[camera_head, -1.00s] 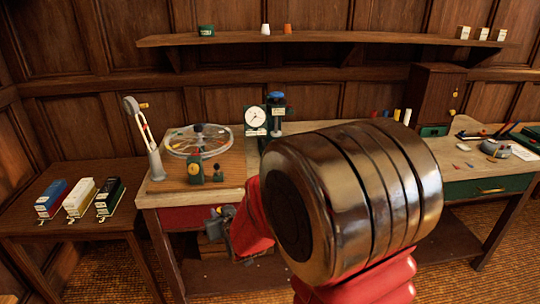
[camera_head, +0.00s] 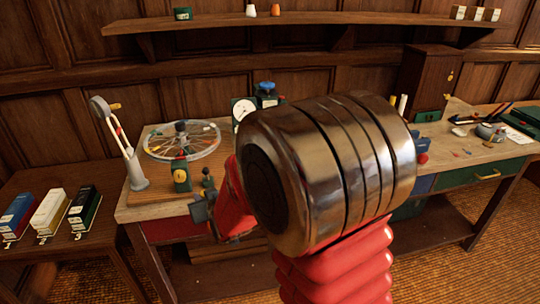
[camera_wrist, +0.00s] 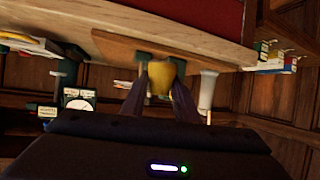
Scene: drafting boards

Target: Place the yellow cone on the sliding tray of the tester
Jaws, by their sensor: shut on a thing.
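A yellow cone (camera_wrist: 160,80) shows between the fingertips of my gripper (camera_wrist: 160,100) in the wrist view, and the fingers are shut on it. A green device with a white dial (camera_head: 242,109) and a blue-topped column (camera_head: 266,92) stands at the back of the bench, apparently the tester. My arm hides its lower part, and its sliding tray cannot be made out. The dial also shows in the wrist view (camera_wrist: 80,103).
A wooden cabinet (camera_head: 428,75) stands at the right.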

